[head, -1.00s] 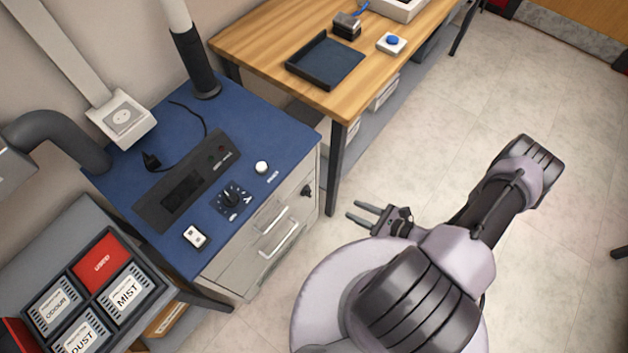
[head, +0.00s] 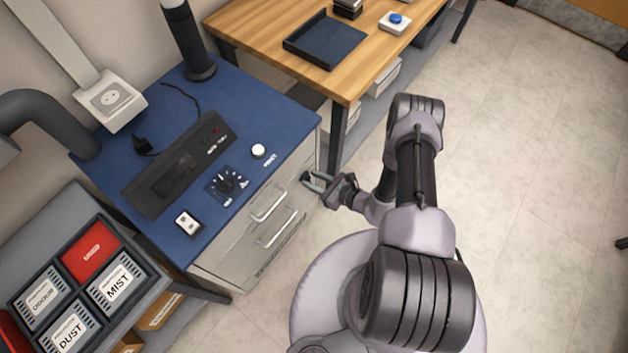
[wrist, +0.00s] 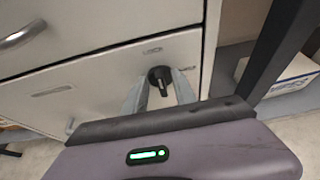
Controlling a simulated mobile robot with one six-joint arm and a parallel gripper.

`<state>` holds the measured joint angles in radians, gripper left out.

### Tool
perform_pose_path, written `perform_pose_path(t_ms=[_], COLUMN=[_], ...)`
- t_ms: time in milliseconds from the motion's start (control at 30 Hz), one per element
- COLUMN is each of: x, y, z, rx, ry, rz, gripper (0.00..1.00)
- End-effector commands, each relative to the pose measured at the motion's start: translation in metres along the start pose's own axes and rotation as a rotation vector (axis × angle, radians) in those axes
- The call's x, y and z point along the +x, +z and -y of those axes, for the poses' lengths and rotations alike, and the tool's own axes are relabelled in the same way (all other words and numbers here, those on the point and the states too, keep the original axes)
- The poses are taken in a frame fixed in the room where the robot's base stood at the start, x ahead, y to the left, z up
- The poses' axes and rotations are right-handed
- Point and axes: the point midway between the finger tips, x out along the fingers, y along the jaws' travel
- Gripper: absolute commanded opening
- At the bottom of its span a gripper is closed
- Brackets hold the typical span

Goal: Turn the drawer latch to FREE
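The drawer latch (wrist: 160,78) is a small black round knob with a raised grip, on the light grey cabinet front near its right edge. In the wrist view its grip stands about upright in the picture. Small labels sit above it and to its right, too blurred to read surely. My gripper (wrist: 161,82) is open, with one finger on each side of the latch; I cannot tell whether either finger touches it. In the head view my gripper (head: 313,184) is at the cabinet's right front edge and largely covers the latch.
Two drawer handles (head: 268,203) stick out left of my gripper. The blue cabinet top (head: 290,115) holds a control panel, a dial and a white knob. A wooden table (head: 265,30) with dark legs stands close behind on the right.

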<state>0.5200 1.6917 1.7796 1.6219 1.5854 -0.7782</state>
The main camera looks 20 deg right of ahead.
Motion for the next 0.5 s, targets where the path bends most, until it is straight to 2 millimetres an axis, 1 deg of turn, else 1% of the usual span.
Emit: perform_pose_path(t_ms=[100, 133, 200, 300, 500], x=[-0.0003, -0.0004, -0.0005, -0.0005, -0.0006], y=[0.0003, 0.0003, 0.0003, 0.0003, 0.0001], z=[0.0002, 0.0002, 0.0002, 0.0002, 0.0001], rx=[0.000, 0.000, 0.000, 0.000, 0.000], ry=[0.000, 0.000, 0.000, 0.000, 0.001], rz=[0.000, 0.000, 0.000, 0.000, 0.000], gripper=[0.33, 0.31, 0.17, 0.00, 0.00])
